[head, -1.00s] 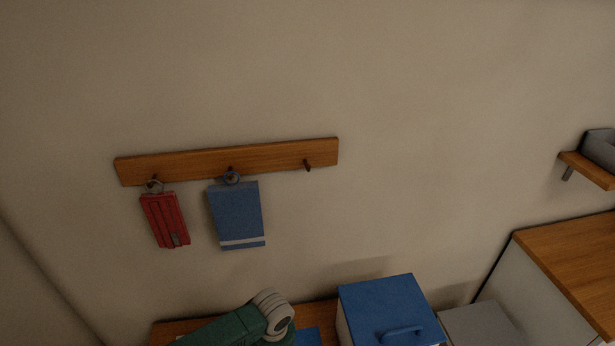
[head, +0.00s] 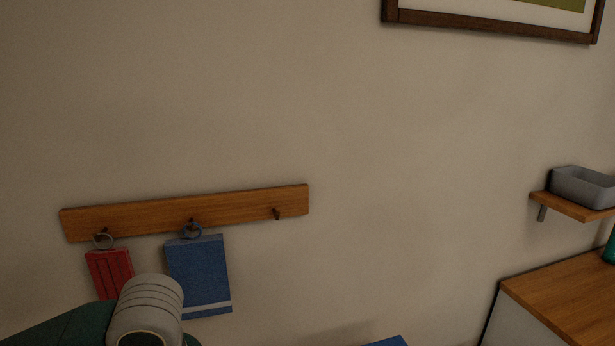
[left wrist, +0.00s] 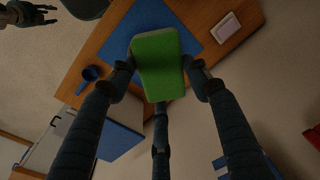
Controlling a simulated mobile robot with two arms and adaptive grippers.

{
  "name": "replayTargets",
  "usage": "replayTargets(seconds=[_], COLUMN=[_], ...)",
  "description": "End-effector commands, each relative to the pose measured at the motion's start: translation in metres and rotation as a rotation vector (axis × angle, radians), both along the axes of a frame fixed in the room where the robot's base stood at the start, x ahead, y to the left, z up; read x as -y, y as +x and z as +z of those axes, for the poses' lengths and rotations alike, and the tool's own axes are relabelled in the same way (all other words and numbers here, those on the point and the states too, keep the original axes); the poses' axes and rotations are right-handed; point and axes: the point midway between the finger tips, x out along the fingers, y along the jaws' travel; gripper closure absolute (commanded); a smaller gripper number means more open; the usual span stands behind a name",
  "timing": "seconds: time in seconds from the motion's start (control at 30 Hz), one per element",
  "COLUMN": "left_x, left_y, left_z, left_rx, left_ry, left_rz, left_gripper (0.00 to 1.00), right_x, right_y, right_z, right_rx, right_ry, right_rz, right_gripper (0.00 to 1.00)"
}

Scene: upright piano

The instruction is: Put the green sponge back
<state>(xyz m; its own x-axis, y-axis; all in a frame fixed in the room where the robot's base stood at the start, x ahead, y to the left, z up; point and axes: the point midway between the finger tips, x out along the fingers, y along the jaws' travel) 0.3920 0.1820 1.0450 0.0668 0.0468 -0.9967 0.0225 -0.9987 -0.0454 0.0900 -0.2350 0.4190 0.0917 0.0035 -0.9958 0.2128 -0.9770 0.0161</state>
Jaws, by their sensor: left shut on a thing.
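The green sponge (left wrist: 157,64) is a flat bright-green block in the left wrist view. My left gripper (left wrist: 160,75) is shut on it, with fingers on both sides, and holds it above a table with a blue mat (left wrist: 122,45). In the head view only a part of my left arm shows at the lower left, and the sponge is not seen. A dark gripper (left wrist: 42,13), apparently my right one, shows at the top left of the left wrist view; its opening is unclear.
A wooden rail (head: 185,212) holds red (head: 108,272) and blue (head: 198,270) hanging items; its right peg (head: 276,213) is bare. A grey bin (head: 580,187) stands on a small shelf (head: 565,206). A wooden cabinet top (head: 570,290) is lower right. A framed picture (head: 490,27) hangs above.

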Motion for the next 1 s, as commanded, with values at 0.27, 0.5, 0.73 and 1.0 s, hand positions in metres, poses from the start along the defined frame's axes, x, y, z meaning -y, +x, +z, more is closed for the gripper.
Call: replayTargets(seconds=[0.27,0.5,0.73,1.0], left_x=[-0.0096,-0.0076,-0.0090,-0.0089], left_y=[-0.0119,-0.0131,-0.0115,-0.0116], left_z=[0.0061,0.0040,0.0056,0.0053], left_rx=[0.002,-0.004,0.001,0.000], left_ry=[0.001,-0.004,-0.001,-0.002], left_rz=[-0.021,-0.021,-0.019,-0.018], left_gripper=[0.73,0.73,0.73,0.73], right_x=[0.0000,0.0000,0.0000,0.0001], right_y=[-0.0001,-0.0001,0.0000,-0.0001], right_z=[-0.0044,-0.0043,-0.0042,-0.0043], right_rx=[0.000,0.000,0.000,0.000], right_ry=[0.000,0.000,0.000,0.000], right_rz=[0.000,0.000,0.000,0.000], right_gripper=[0.60,0.60,0.60,0.60])
